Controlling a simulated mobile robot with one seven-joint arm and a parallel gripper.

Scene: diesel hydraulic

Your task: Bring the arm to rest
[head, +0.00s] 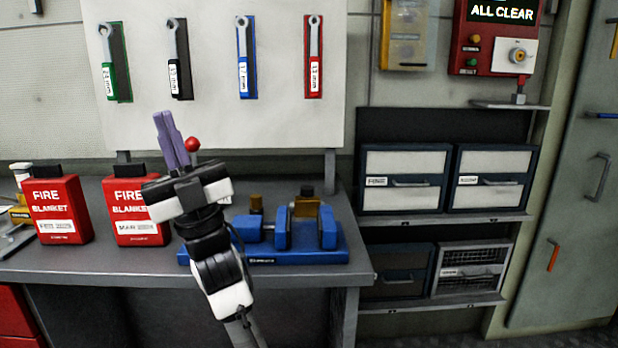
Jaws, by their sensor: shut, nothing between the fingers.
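My gripper (172,140) is at the end of my raised arm, in front of the workbench in the head view. Its two purple fingers point up and lie close together, shut with nothing between them. My arm comes up from the bottom of the view and covers part of the bench, the right fire blanket box (133,220) and the left end of a blue fixture (322,232). A small red ball (192,144) shows just right of the fingers; I cannot tell what it belongs to.
The grey workbench (75,268) holds another red fire blanket box (58,207). A white tool board (210,105) with several wrenches stands behind. Shelves with drawer boxes (404,178) and a red "ALL CLEAR" panel (484,52) are at right. Air above the bench's right end is clear.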

